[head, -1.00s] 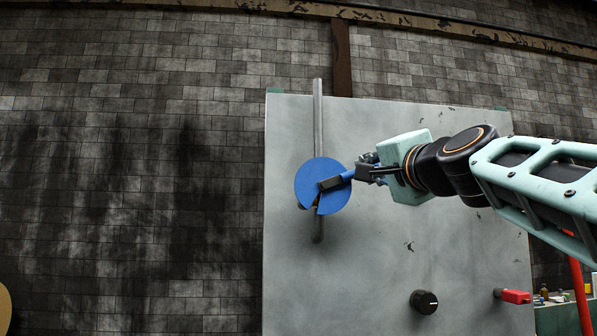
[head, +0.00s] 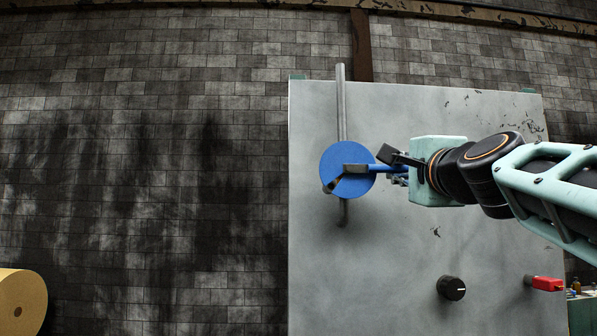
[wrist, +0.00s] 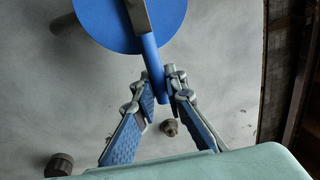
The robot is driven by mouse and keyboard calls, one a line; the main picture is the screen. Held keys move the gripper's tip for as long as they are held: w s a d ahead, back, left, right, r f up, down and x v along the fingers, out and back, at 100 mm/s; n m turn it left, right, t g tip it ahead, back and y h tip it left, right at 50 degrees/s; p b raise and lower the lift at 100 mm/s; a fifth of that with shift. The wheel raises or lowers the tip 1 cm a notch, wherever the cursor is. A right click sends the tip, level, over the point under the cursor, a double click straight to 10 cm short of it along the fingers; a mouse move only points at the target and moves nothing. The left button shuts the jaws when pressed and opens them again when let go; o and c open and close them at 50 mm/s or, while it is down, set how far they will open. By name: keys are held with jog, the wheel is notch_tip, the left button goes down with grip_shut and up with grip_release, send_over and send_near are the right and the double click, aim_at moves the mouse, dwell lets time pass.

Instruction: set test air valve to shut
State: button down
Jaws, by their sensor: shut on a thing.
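The test air valve shows as a blue disc (head: 338,158) on a vertical grey pipe (head: 341,105), mounted on a grey panel. Its blue handle (head: 385,168) points right from the disc, about level. My gripper (head: 398,170) is at the handle's outer end, to the right of the disc. In the wrist view the disc (wrist: 125,18) is at the top and the handle (wrist: 153,65) runs down between the fingertips of my gripper (wrist: 164,88), which is shut on it. The fingers partly hide the handle's end in the head view.
The grey panel (head: 480,235) carries a black knob (head: 451,288) at lower right and a red-handled lever (head: 545,283) further right. A yellow roll (head: 20,300) stands at far left before a dark brick wall (head: 140,180). The panel around the valve is clear.

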jog(key=shift+f, duration=0.15)
jog(key=c, duration=2)
grip_release()
jog(key=shift+o, duration=0.2)
jog(key=s+f, duration=0.2)
jog(key=s, duration=0.9)
jog(key=shift+s, duration=0.4)
jog(key=shift+f, duration=0.1)
